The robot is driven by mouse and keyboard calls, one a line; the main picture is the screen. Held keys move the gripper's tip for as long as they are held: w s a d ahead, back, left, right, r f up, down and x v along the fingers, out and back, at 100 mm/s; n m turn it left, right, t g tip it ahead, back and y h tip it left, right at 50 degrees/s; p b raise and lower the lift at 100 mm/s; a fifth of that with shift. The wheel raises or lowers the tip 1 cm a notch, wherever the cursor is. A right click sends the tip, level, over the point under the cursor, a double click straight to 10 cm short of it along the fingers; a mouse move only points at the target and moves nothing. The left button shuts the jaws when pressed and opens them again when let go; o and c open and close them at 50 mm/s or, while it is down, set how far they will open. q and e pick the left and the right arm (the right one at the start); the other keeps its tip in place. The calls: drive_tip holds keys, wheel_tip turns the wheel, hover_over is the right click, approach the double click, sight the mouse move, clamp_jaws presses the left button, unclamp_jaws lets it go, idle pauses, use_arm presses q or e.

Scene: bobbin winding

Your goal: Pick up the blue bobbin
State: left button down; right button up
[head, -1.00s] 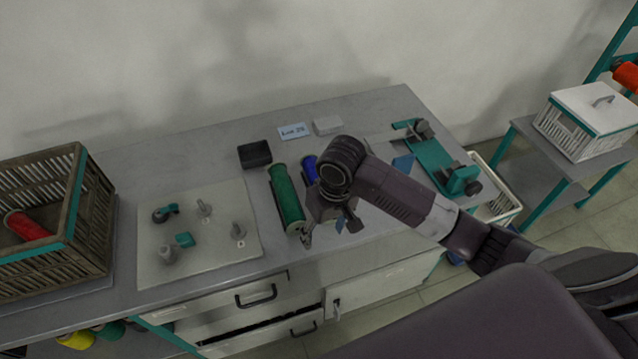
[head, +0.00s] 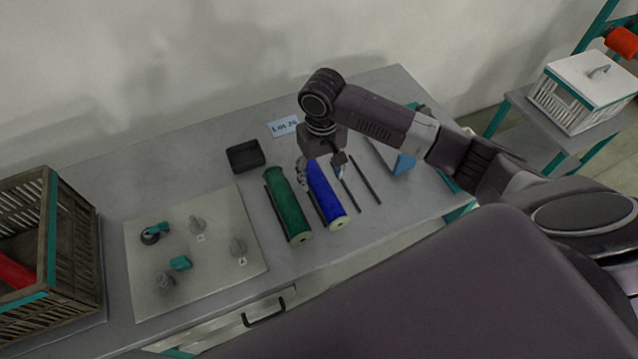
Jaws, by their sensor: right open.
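The blue bobbin (head: 327,196) lies on the grey bench top, its pale end toward the front edge. The green bobbin (head: 287,205) lies parallel to it, just to its left. My right gripper (head: 321,178) is at the far end of the blue bobbin, pointing down. Its fingers are open and stand on either side of the blue bobbin's upper part, one near the gap to the green bobbin. Whether they touch it cannot be told. The gripper hides the bobbin's far end. My left gripper is not in view.
Thin dark rods (head: 361,180) lie right of the blue bobbin. A black box (head: 246,157) and a label card (head: 284,126) are behind. A pale board (head: 207,281) with knobs is at left, beside a slatted crate (head: 78,240). A white lidded basket (head: 583,92) stands far right.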

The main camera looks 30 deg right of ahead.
sight(322, 185)
drive_tip(key=shift+s+f+p, duration=0.2)
drive_tip(key=shift+f+p, duration=0.2)
drive_tip(key=shift+f, duration=0.5)
wheel_tip(322, 185, down, 3)
drive_tip(key=shift+w+d+r, duration=0.15)
drive_tip(key=shift+w+f, duration=0.1)
drive_tip(key=shift+f, duration=0.35)
drive_tip(key=c, duration=1.4)
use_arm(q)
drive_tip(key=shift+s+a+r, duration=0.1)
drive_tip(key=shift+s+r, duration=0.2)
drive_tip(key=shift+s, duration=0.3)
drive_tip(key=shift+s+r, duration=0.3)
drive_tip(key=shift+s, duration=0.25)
